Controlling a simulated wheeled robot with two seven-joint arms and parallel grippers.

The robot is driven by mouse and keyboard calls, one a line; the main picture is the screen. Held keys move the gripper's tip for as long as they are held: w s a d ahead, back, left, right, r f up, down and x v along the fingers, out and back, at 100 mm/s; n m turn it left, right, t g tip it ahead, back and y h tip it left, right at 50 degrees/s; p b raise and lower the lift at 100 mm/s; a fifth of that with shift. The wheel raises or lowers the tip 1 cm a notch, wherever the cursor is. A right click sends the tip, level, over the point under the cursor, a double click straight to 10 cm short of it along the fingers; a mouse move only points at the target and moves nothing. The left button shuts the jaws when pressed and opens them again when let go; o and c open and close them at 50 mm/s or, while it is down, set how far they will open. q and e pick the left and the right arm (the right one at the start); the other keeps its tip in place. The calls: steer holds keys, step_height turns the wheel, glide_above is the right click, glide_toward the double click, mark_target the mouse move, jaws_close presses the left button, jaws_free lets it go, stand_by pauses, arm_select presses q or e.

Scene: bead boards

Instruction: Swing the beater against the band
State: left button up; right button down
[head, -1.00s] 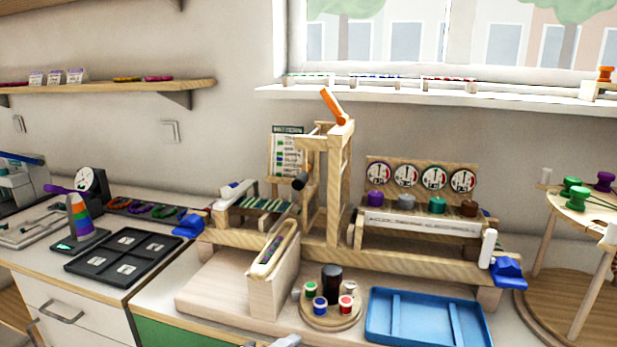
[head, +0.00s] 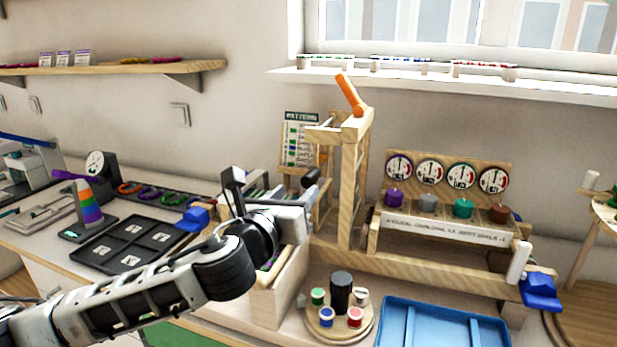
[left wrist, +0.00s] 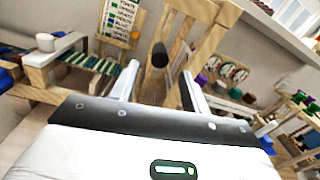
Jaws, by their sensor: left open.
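The beater is a pale wooden upright frame (head: 355,190) on the loom, with a dark round handle (head: 311,177). The handle also shows in the left wrist view (left wrist: 160,55), where it lines up with the gap between my fingers. My left gripper (left wrist: 158,88) is open and empty, with one finger on each side of that line. I cannot tell whether the fingertips reach the handle. The striped green and white band (left wrist: 95,63) lies on the loom, left of the handle; in the head view my left gripper partly hides it. My right gripper is not in view.
An orange lever (head: 350,93) tops the frame. A round wooden stand (head: 340,328) with small spools and a blue tray (head: 395,335) sit in front. A row of dials (head: 430,173) stands to the right. A black tray (head: 128,245) lies left.

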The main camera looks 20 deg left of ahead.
mark_target(304, 176)
arm_select(q)
steer(key=w, duration=0.7)
steer(key=shift+d, duration=0.3)
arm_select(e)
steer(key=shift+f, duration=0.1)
arm_select(q)
jaws_close()
steer(key=a+m+p, duration=0.1)
steer(key=p, duration=0.2)
steer(key=shift+r, duration=0.35)
steer(key=shift+w+a+f+m+p, duration=0.2)
steer(key=shift+a+m+p, duration=0.35)
steer(key=shift+m+p, duration=0.5)
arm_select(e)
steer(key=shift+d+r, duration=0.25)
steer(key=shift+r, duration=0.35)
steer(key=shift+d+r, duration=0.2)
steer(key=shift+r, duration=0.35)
